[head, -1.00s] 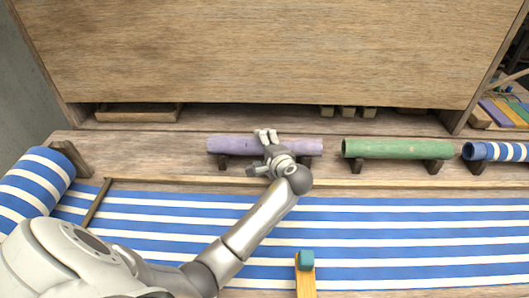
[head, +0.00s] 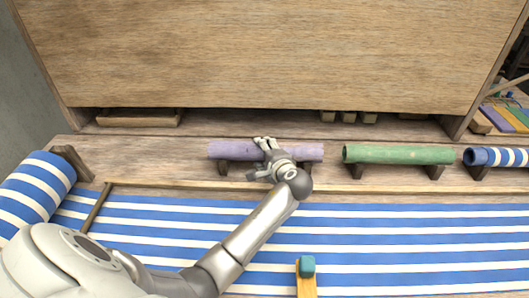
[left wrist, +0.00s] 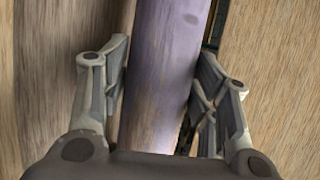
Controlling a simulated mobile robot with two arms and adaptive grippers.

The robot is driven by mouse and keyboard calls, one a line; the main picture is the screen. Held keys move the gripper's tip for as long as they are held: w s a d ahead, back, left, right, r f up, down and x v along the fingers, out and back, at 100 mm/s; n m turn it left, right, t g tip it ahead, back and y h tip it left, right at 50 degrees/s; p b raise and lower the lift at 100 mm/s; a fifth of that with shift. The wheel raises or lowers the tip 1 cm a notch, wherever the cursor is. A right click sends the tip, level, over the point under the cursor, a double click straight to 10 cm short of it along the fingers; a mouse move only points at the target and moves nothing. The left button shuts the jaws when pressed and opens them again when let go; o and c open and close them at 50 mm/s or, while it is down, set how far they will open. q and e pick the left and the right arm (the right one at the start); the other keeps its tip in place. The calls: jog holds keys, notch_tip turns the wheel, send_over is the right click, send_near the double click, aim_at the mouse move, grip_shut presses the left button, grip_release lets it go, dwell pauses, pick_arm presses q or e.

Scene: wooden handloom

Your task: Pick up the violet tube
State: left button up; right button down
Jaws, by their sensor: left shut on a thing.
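The violet tube (head: 232,151) lies across wooden rests on the ledge in the middle of the head view. My left gripper (head: 265,146) is around the middle of the tube, shut on it. In the left wrist view the violet tube (left wrist: 165,70) runs between the two fingers of the left gripper (left wrist: 163,85), which stand on either side of it. In the head view the fingers and wrist hide the tube's middle. My right gripper is not in view.
A green tube (head: 398,155) and a blue-and-white striped tube (head: 497,157) lie to the right on rests. Blue-and-white striped cloth (head: 400,240) spreads in front, with a teal-topped piece (head: 307,267) over it. A tall wooden panel (head: 280,55) stands behind.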

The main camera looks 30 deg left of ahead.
pick_arm(q)
jog(key=shift+r, duration=0.6)
jog(key=d+r, duration=0.1)
jog(key=r, duration=0.1)
jog(key=w+d+r, duration=0.1)
jog(key=d+r, duration=0.1)
jog(key=r, duration=0.1)
jog(key=d+r, duration=0.2)
jog(key=r, duration=0.1)
jog(key=shift+w+b, duration=0.3)
jog(key=shift+b, duration=0.05)
jog(key=w+d+r+b, duration=0.1)
jog(key=d+r, duration=0.3)
jog(key=d, duration=0.4)
jog(key=shift+w+d, duration=0.25)
jog(key=shift+w, duration=0.45)
